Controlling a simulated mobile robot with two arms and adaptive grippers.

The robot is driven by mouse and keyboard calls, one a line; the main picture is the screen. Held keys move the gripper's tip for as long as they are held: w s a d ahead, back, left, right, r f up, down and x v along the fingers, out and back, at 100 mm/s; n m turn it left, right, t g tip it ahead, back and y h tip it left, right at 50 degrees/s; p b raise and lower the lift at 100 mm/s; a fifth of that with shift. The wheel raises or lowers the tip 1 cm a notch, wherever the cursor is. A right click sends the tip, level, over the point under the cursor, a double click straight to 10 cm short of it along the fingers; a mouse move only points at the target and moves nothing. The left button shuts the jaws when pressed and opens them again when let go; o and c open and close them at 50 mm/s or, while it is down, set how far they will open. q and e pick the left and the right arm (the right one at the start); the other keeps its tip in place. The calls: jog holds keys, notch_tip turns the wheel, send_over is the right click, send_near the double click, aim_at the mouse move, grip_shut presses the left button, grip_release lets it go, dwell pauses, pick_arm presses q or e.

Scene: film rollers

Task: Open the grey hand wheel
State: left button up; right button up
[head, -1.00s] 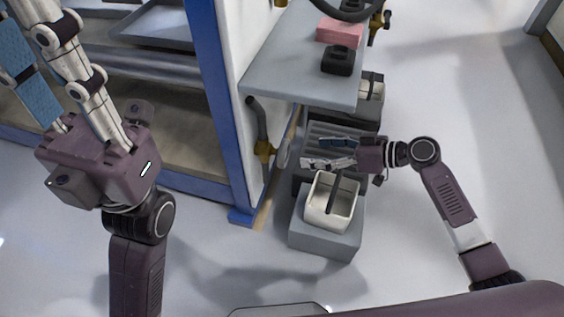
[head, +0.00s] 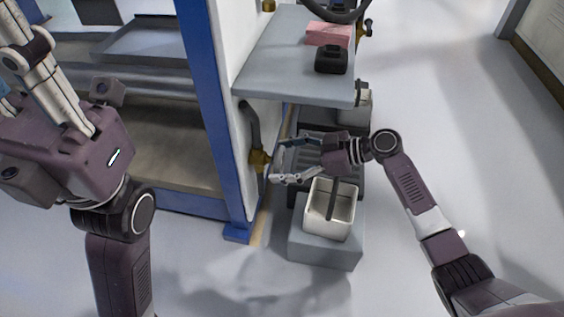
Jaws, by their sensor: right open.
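The grey hand wheel (head: 269,161) shows as a thin edge-on disc on the brass valve (head: 258,160) in the head view. The valve sits below a grey pipe on the white panel, under the shelf. My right gripper (head: 278,160) is open, with one finger above and one below the wheel's level, just to its right. I cannot tell whether the fingers touch the wheel. My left gripper (head: 45,75) is at the upper left, far from the wheel. Its fingertips are cut off by the frame.
A grey shelf (head: 290,75) with a black object (head: 331,59) and a pink block (head: 328,34) overhangs the valve. A white bin (head: 330,222) stands on a grey base below my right gripper. A blue post (head: 207,90) stands left of the valve.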

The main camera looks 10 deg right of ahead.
jog(key=shift+a, duration=0.1)
jog(key=c, duration=1.2)
jog(key=shift+o, duration=0.2)
jog(key=shift+f, duration=0.1)
